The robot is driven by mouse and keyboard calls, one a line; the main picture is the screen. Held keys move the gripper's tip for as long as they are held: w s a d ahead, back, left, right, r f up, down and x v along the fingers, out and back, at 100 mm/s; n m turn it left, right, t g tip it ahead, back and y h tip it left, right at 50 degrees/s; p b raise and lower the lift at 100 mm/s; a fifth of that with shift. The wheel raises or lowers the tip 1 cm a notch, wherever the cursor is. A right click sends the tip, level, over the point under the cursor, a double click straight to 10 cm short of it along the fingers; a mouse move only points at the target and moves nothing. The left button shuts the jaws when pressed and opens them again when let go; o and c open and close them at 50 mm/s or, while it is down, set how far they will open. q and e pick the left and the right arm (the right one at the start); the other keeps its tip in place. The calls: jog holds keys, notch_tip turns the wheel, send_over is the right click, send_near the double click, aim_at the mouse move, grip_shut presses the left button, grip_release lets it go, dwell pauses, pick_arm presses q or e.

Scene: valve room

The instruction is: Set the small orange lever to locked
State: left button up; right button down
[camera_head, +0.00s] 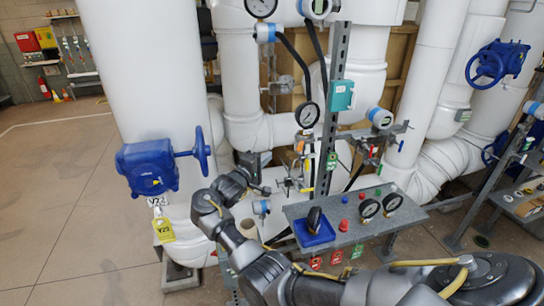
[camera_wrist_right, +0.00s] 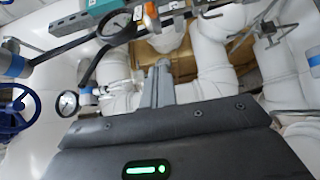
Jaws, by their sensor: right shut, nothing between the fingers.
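Small valves and fittings (camera_head: 290,183) stand on thin pipework behind the grey shelf, too small to read a lever position. My right arm reaches in from the lower right and bends up at the left of the shelf. My right gripper (camera_head: 265,190) is near these fittings, apart from them as far as I can tell. In the right wrist view its grey fingers (camera_wrist_right: 162,68) are together and empty, with white pipes behind. My left gripper is not in view.
A grey shelf (camera_head: 345,232) holds gauges, buttons and a blue tray (camera_head: 314,236). A blue handwheel valve (camera_head: 148,168) is on the large white pipe at left. A teal box (camera_head: 341,96) is on the upright strut. Open floor lies at far left.

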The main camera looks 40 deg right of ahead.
aim_at(300, 146)
jog(key=d+p, duration=0.5)
jog(key=d, duration=0.5)
jog(key=shift+s, duration=0.15)
